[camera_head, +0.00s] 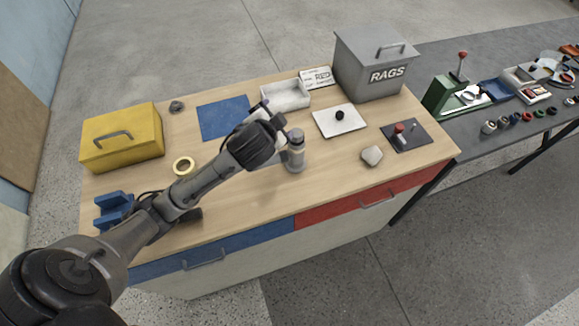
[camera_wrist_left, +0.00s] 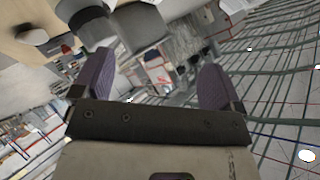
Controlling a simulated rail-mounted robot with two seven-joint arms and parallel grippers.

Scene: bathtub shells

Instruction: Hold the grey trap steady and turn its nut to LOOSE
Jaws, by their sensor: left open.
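The grey trap (camera_head: 295,152) stands upright on the wooden bench near its middle, with a paler band below its grey top. Its nut and any marking on it are too small to make out. My left gripper (camera_head: 272,128) is just left of the trap's upper part and partly overlaps it in the head view; I cannot tell whether they touch. In the left wrist view its two purple fingers (camera_wrist_left: 157,85) are spread wide, with no object clearly held between them. My right gripper is not in view.
A yellow toolbox (camera_head: 121,137), tape roll (camera_head: 184,166), blue mat (camera_head: 222,118) and blue holder (camera_head: 114,210) are to the left. A white tray (camera_head: 286,96), RAGS bin (camera_head: 375,65), white plate (camera_head: 339,121), stone (camera_head: 372,156) and dark plate (camera_head: 413,136) are behind and right.

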